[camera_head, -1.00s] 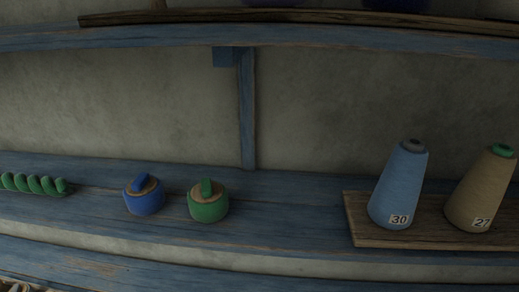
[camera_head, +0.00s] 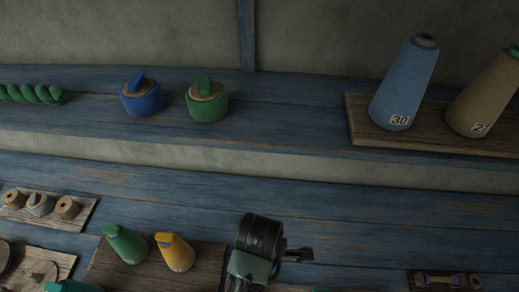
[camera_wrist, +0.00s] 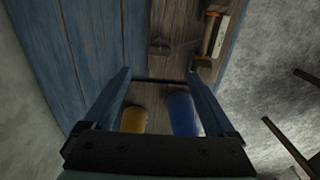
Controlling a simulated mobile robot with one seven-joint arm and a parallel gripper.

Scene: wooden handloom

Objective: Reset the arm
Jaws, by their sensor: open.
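In the wrist view my gripper (camera_wrist: 160,80) is open, with its two fingers spread wide apart and nothing held between them. Past the fingers, a yellow rounded thing (camera_wrist: 133,119) and a blue rounded thing (camera_wrist: 183,114) show on or beside a dark wooden surface; their lower parts are cut off by the gripper's base. In the head view a dark part of my arm (camera_head: 260,236) stands at the bottom centre, over the lower blue shelf (camera_head: 350,215). The gripper's fingers cannot be made out clearly there.
Small spools (camera_head: 40,204) lie farther left. The upper shelf holds a blue pot (camera_head: 141,97), a green pot (camera_head: 207,102) and large cones (camera_head: 404,85). The lower shelf's right stretch is mostly bare.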

